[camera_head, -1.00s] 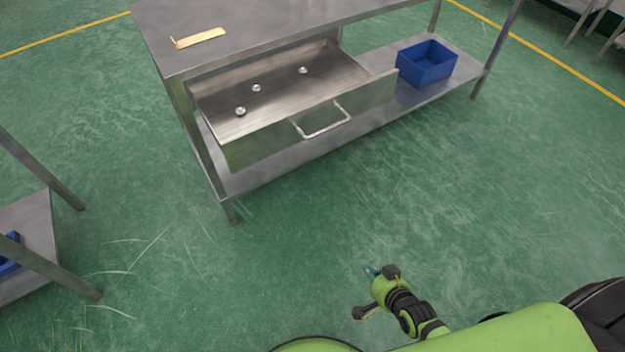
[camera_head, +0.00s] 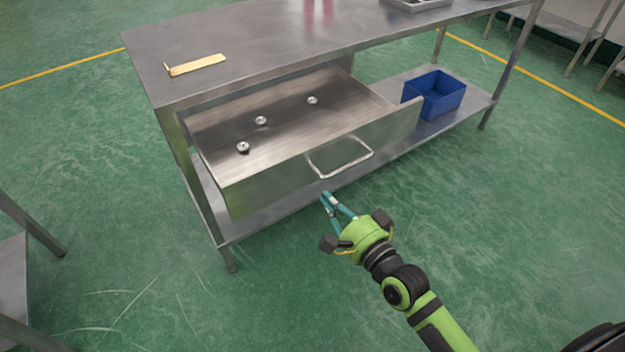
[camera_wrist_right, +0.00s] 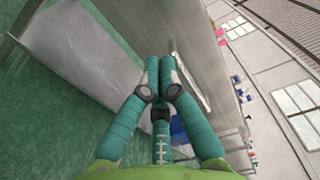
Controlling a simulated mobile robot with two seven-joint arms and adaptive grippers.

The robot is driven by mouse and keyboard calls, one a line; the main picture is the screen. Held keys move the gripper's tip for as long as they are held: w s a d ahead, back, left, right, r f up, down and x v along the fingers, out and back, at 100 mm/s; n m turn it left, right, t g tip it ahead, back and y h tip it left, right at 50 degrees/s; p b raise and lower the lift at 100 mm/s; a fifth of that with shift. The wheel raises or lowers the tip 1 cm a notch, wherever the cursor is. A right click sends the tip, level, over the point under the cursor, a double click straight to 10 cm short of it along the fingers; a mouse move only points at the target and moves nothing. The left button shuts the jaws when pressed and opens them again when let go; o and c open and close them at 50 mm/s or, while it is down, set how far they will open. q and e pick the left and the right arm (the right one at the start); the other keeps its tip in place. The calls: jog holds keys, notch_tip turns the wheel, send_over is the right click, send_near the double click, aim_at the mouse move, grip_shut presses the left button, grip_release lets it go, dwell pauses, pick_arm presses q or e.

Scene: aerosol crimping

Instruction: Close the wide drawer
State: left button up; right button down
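The wide metal drawer (camera_head: 265,171) is pulled well out from under the table top, and its inside shows. Its bent-bar handle (camera_head: 342,157) is on the front panel. Several small round metal parts, three in all, lie in the drawer, one of them near the left side (camera_head: 243,147). My right gripper (camera_head: 328,196) is in front of the drawer, just below the handle in the picture, apart from it as far as I can tell. In the right wrist view its teal fingers (camera_wrist_right: 160,62) meet at the tips with nothing between them. My left gripper is not in view.
The metal table (camera_head: 290,50) holds a flat tan piece (camera_head: 196,65) and a tray (camera_head: 415,4) at the back. A blue bin (camera_head: 436,97) stands on the lower shelf, right of the drawer. Another table's leg (camera_head: 30,222) is at left. Green floor in front is clear.

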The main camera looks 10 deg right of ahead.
aim_at(305, 173)
jog(key=x, duration=0.6)
jog(key=shift+w+a, duration=0.1)
jog(key=shift+w, duration=0.35)
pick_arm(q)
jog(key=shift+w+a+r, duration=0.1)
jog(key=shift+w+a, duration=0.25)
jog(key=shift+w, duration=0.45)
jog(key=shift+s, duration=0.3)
pick_arm(e)
jog(key=shift+w, duration=0.1)
